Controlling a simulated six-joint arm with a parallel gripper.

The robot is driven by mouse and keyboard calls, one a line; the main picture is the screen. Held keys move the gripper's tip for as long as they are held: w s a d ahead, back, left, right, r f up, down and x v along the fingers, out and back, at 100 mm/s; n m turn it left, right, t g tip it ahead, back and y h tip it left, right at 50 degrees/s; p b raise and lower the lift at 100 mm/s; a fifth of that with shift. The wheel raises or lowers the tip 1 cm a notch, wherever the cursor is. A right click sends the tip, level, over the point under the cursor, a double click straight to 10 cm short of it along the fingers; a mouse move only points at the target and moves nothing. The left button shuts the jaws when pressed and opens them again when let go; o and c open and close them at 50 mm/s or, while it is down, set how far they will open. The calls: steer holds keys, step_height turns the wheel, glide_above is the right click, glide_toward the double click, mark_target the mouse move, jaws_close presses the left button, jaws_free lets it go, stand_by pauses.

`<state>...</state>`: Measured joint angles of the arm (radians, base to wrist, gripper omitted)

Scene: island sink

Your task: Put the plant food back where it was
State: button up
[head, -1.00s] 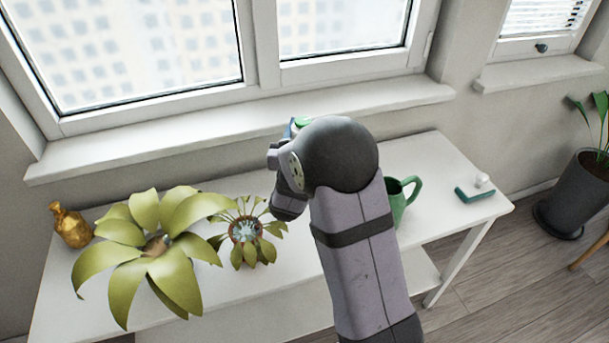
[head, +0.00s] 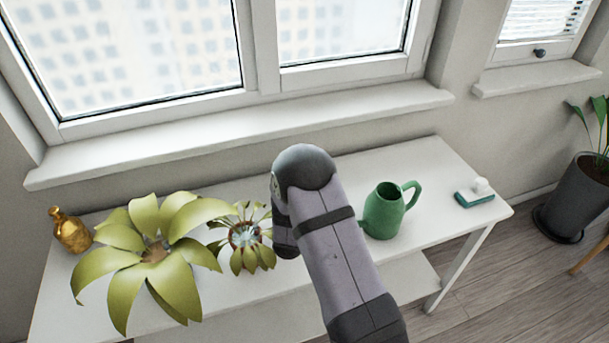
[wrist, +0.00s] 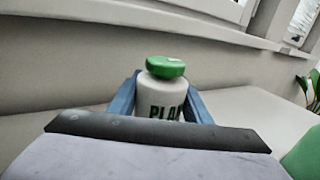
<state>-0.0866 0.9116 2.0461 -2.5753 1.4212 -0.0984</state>
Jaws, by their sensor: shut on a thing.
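The plant food is a white bottle with a green cap (wrist: 164,68) and part of a "PLA" label, seen upright in the wrist view. My gripper (wrist: 162,100) is shut on it, with one blue finger on each side. The bottle's base is hidden behind my wrist, so I cannot tell whether it touches the table. In the head view my arm hides both the bottle and the fingers, above the middle of the white table (head: 428,165).
A green watering can (head: 384,212) stands right of my arm. A small leafy plant (head: 245,238), a large plant (head: 150,255) and a gold bottle (head: 70,230) stand left. A green-and-white object (head: 475,195) lies at the right end. The windowsill (head: 240,130) runs behind.

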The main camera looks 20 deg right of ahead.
steer(key=shift+f, duration=1.3)
steer(key=shift+f, duration=0.2)
steer(key=o, duration=1.1)
steer(key=shift+o, duration=0.2)
steer(key=shift+r, duration=0.15)
steer(key=shift+s+a, duration=0.1)
steer(key=b+v, duration=0.1)
steer(key=v, duration=0.6)
steer(key=shift+s, duration=0.15)
